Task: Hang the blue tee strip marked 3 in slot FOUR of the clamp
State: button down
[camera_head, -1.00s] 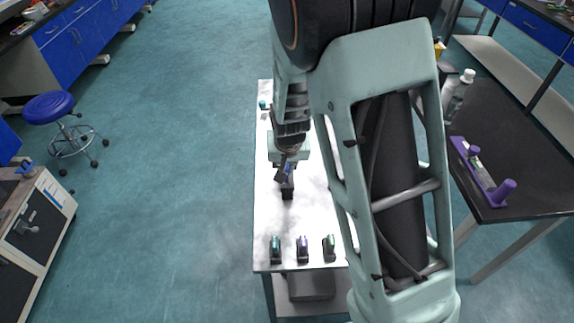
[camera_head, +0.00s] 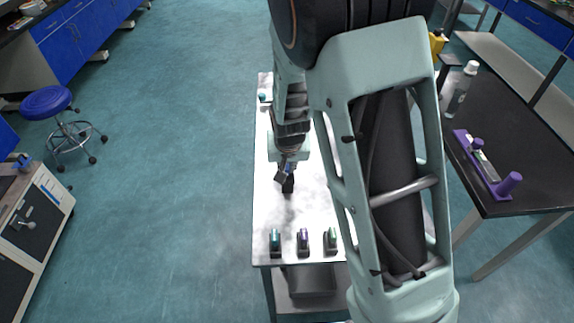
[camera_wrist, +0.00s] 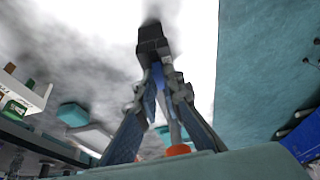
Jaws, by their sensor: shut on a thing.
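My gripper (camera_wrist: 163,85) is shut on a blue strip (camera_wrist: 158,75), which lies between the two fingers in the wrist view. The strip's far end meets a dark block (camera_wrist: 153,42); I cannot tell whether it is still seated in it. The strip's number cannot be read. In the head view my gripper (camera_head: 285,174) is over the white table (camera_head: 270,212), with a black stand (camera_head: 288,186) just below it.
Three black stands with teal (camera_head: 275,240), purple (camera_head: 303,240) and green (camera_head: 332,238) strips line the table's front edge. A dark side table (camera_head: 540,185) at right holds a purple fixture (camera_head: 490,172) and a bottle (camera_head: 461,88). The floor at left is clear around a blue stool (camera_head: 46,101).

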jog(key=c, duration=2)
grip_release()
notch_tip(320, 180, up, 6)
jog(key=p, duration=0.5)
jog(key=shift+r, duration=0.1)
